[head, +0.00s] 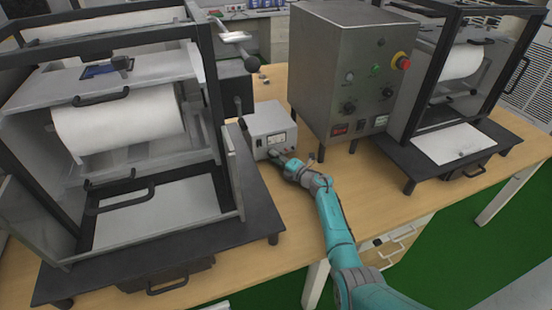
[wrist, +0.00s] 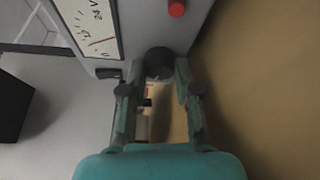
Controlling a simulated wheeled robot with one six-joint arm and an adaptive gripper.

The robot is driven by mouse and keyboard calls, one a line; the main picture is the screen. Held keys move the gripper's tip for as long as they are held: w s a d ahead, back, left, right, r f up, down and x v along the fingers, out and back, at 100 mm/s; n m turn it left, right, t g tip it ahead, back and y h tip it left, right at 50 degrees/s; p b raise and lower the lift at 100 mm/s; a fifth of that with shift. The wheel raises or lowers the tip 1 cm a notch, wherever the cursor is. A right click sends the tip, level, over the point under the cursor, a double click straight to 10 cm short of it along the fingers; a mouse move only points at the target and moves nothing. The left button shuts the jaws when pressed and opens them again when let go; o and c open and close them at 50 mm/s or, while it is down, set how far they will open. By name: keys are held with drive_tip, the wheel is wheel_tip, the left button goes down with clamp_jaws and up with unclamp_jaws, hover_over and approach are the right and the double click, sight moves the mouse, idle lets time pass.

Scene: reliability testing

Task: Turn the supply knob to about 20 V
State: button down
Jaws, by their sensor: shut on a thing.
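The power supply is a small grey box (head: 270,128) on the bench in the head view, with a pale meter on its front. In the wrist view the meter (wrist: 92,25) is at the upper left, turned on its side and partly cut off; I cannot read its needle surely. The black supply knob (wrist: 158,60) is at the top middle. My gripper (wrist: 156,80) has its two fingers on either side of the knob, shut on it. In the head view my gripper (head: 284,162) is at the supply's front and hides the knob.
A red terminal (wrist: 177,8) sits near the knob. A large grey control cabinet (head: 345,75) with knobs and a red button stands right of the supply. A framed machine with a white roll (head: 120,125) stands at the left. Bare wooden bench (head: 240,270) lies in front.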

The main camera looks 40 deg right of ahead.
drive_tip(key=c, duration=0.8)
unclamp_jaws()
drive_tip(key=shift+c, duration=0.2)
drive_tip(key=shift+n, duration=0.3)
